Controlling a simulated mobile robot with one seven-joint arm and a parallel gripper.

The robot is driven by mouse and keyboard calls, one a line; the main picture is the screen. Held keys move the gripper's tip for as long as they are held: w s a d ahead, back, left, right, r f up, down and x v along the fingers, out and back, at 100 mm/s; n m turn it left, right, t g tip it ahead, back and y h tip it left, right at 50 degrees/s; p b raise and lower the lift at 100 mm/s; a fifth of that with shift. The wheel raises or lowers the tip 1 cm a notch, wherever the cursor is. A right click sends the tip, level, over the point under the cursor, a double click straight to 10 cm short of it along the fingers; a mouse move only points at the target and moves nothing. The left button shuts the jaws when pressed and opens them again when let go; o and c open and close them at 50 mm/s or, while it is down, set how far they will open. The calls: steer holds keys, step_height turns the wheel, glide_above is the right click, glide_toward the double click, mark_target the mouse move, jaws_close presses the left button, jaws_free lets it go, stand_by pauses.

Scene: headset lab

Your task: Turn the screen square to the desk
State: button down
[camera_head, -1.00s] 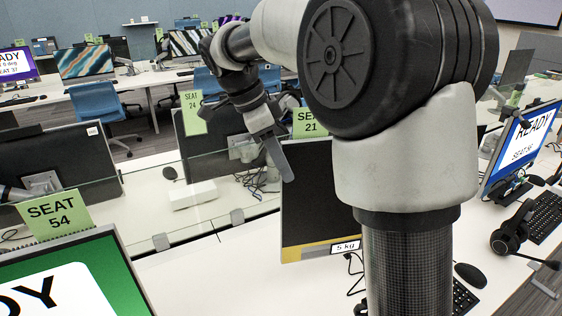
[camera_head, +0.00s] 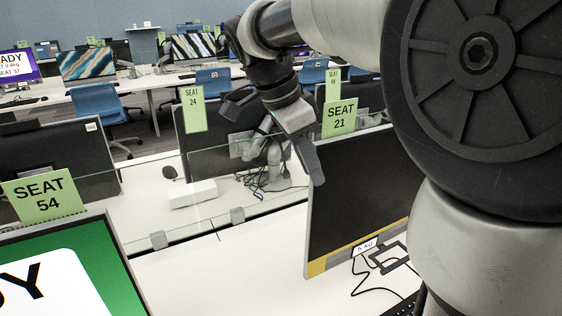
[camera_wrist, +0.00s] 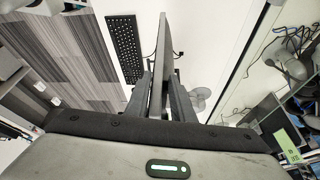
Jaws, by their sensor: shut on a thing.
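The Seat 21 screen (camera_head: 360,195) is dark, with a yellow band and a "5 kg" label along its bottom edge. In the head view it stands upright at a slant, its lower edge rising to the right more steeply than the glass divider. My gripper (camera_head: 303,150) is at its upper left edge. In the wrist view the screen (camera_wrist: 163,55) shows thin and edge-on between the two fingers of my gripper (camera_wrist: 158,98), which are shut on it. My arm hides the screen's right side in the head view. I cannot tell exactly how square it is.
A glass divider (camera_head: 200,222) runs behind the screen. A keyboard (camera_wrist: 124,45) lies beside the screen in the wrist view. Loose cables (camera_head: 372,270) lie below it. The Seat 54 screen (camera_head: 95,270) stands front left. White desk (camera_head: 220,275) is clear between the screens.

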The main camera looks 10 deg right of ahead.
steer(key=shift+s+d+f, duration=0.1)
steer(key=shift+s+d, duration=0.2)
steer(key=c, duration=1.7)
jaws_free()
steer(key=shift+c, duration=0.2)
steer(key=shift+o, duration=0.6)
steer(key=shift+s, duration=0.15)
steer(key=p+v, duration=0.3)
steer(key=v, duration=1.4)
steer(key=shift+a+r+p, duration=0.2)
steer(key=shift+a+p, duration=0.1)
steer(key=shift+p, duration=0.05)
